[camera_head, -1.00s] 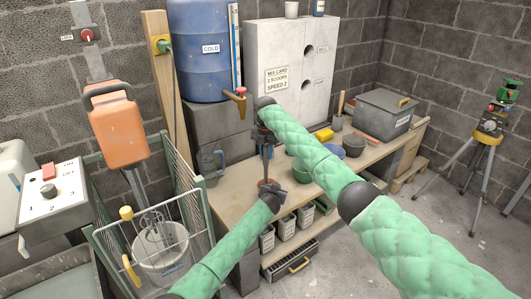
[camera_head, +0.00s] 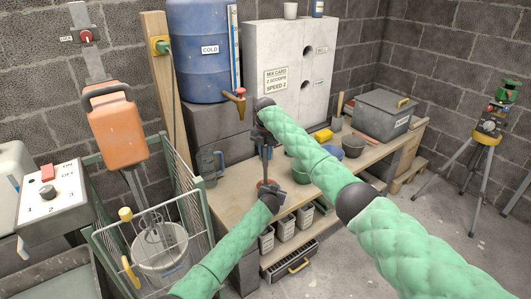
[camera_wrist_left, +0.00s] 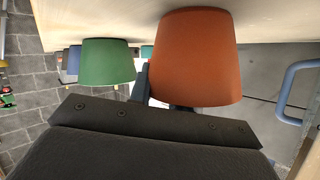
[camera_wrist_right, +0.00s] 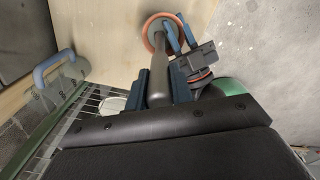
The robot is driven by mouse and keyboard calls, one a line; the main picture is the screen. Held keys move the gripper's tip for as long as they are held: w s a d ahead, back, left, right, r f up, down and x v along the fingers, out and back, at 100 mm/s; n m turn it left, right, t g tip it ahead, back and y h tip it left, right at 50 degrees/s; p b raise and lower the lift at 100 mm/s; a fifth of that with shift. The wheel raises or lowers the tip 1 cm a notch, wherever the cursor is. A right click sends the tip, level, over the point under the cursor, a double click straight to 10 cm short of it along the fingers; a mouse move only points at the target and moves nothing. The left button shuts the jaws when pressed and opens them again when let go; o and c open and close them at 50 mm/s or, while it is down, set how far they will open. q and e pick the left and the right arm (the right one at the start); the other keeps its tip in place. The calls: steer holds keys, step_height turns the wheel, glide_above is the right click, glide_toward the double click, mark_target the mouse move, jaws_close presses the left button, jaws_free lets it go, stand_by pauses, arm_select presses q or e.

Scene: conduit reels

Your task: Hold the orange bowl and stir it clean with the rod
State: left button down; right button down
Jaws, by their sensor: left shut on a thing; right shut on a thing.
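The orange bowl (camera_head: 264,183) stands on the wooden bench, mostly hidden by my left gripper (camera_head: 274,192) in the head view. It fills the middle of the left wrist view (camera_wrist_left: 195,60), where my left fingers are shut on its wall. My right gripper (camera_head: 264,138) is above the bowl, shut on the grey rod (camera_head: 267,165), which points down. In the right wrist view the rod (camera_wrist_right: 158,75) runs to the bowl (camera_wrist_right: 150,42), and its far end appears within the orange rim. The bowl's contents are too small to make out.
A green bowl (camera_wrist_left: 107,62) stands beside the orange one. A clear jug (camera_head: 209,167), a blue barrel (camera_head: 200,75) with a tap, and a grey lidded box (camera_head: 382,115) are around the bench. A wire cage (camera_head: 205,215) with a mixer bucket (camera_head: 160,250) stands at left.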

arm_select(q)
steer(key=shift+f, duration=0.2)
arm_select(e)
steer(key=shift+r, duration=4)
steer(key=shift+r, duration=2.5)
arm_select(q)
steer(key=c, duration=1.3)
jaws_free()
steer(key=shift+c, duration=0.2)
steer(key=shift+o, duration=0.5)
arm_select(e)
steer(key=shift+w+f, duration=0.1)
